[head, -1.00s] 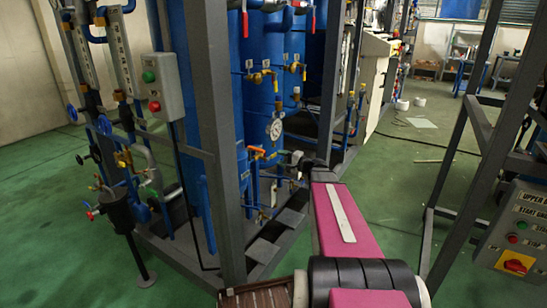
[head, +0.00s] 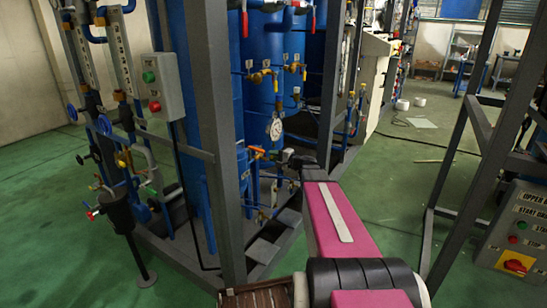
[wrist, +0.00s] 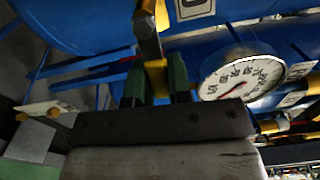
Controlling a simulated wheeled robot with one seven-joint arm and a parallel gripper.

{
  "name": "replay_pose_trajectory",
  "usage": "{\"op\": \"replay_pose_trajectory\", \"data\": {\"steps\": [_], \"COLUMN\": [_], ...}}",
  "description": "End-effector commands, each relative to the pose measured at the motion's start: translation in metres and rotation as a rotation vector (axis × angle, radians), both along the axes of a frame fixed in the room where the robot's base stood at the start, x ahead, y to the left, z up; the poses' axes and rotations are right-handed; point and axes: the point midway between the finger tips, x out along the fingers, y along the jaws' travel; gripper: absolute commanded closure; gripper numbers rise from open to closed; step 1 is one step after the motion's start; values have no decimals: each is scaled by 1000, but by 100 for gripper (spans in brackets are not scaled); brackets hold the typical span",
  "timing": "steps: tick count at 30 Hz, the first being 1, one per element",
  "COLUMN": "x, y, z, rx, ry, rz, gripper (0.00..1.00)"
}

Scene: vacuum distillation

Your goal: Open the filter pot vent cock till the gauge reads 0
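The pressure gauge (head: 275,129) is a white round dial on the blue vessel's front; in the wrist view its dial (wrist: 243,73) is large and tilted, but I cannot read its value. An orange-handled cock (head: 256,152) sits on the pipework below the gauge; I cannot tell whether it is the vent cock. My gripper (head: 286,156) is beside this pipework, just below the gauge. In the wrist view my gripper's green fingertips (wrist: 157,82) stand on both sides of a yellow-brass part (wrist: 156,76). Whether they press on it is unclear.
A grey frame post (head: 222,150) stands left of my arm. Brass valves (head: 262,77) are above the gauge. A grey push-button box (head: 158,86) is at left, and a control box (head: 515,235) is at right. Green floor is open behind my arm.

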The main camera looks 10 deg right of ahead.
Motion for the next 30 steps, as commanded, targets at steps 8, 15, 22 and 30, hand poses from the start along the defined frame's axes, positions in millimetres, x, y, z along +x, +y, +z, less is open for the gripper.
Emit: {"op": "replay_pose_trajectory", "data": {"steps": [8,15,22,30], "x": [0,-2,-5,-11], "y": [0,2,4,10], "z": [-3,-12,-22,-33], "rx": [35,140,289,473], "ry": [36,143,292,475], "rz": [1,1,1,1], "gripper": [100,100,100,100]}}
